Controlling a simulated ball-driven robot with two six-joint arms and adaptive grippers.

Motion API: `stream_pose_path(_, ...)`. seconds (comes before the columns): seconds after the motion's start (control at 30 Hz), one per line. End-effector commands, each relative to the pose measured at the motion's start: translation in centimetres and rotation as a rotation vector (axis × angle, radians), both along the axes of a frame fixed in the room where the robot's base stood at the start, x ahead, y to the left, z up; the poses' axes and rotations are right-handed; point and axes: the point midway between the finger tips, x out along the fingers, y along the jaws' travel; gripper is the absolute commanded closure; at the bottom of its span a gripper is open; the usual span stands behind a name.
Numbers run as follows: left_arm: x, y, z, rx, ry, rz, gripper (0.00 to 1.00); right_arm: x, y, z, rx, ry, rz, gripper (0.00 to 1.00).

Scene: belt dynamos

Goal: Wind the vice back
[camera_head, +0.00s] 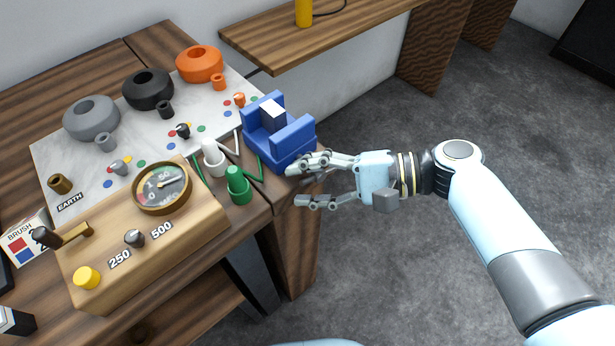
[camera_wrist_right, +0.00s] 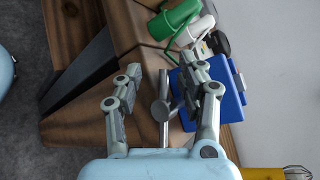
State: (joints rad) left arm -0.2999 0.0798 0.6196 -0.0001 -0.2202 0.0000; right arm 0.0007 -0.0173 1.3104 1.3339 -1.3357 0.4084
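The blue vice (camera_head: 278,140) sits at the right corner of the bench, with a black and white block (camera_head: 272,113) between its jaws. My right gripper (camera_head: 296,185) is just off the bench edge, in front of the vice, with its fingers spread. In the right wrist view, the vice (camera_wrist_right: 233,98) is behind one finger of the gripper (camera_wrist_right: 165,72). A grey metal screw end with a crossbar (camera_wrist_right: 163,108) shows between the open fingers, with a gap on both sides. In the head view the fingers largely hide this handle. My left gripper is out of view.
Green (camera_head: 238,186) and white (camera_head: 213,158) holders with cables stand left of the vice. A wooden meter box (camera_head: 145,245) and a pale board (camera_head: 90,150) with several knobs fill the bench. The floor at right is clear.

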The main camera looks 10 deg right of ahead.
Motion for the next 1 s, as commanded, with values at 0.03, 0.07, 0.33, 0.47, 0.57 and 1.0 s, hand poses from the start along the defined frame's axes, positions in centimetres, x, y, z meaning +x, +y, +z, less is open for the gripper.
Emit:
stream_pose_path(0.03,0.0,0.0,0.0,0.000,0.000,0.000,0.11,0.1,0.0,0.1,0.001,-0.001,0.000,0.52)
stream_pose_path(0.07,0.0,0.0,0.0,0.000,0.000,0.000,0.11,0.1,0.0,0.1,0.001,-0.002,-0.001,0.52)
stream_pose_path(0.33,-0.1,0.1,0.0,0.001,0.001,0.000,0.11,0.1,-0.2,0.2,0.001,-0.003,-0.002,0.52)
stream_pose_path(0.47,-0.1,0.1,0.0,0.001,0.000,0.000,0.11,-0.1,-1.6,0.5,-0.002,-0.003,-0.002,0.52)
stream_pose_path(0.57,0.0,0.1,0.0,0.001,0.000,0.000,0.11,-0.5,-3.6,1.0,-0.003,-0.004,-0.001,0.52)
stream_pose_path(1.0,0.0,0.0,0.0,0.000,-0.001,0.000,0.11,-1.9,-11.0,3.1,0.000,-0.001,-0.001,0.52)
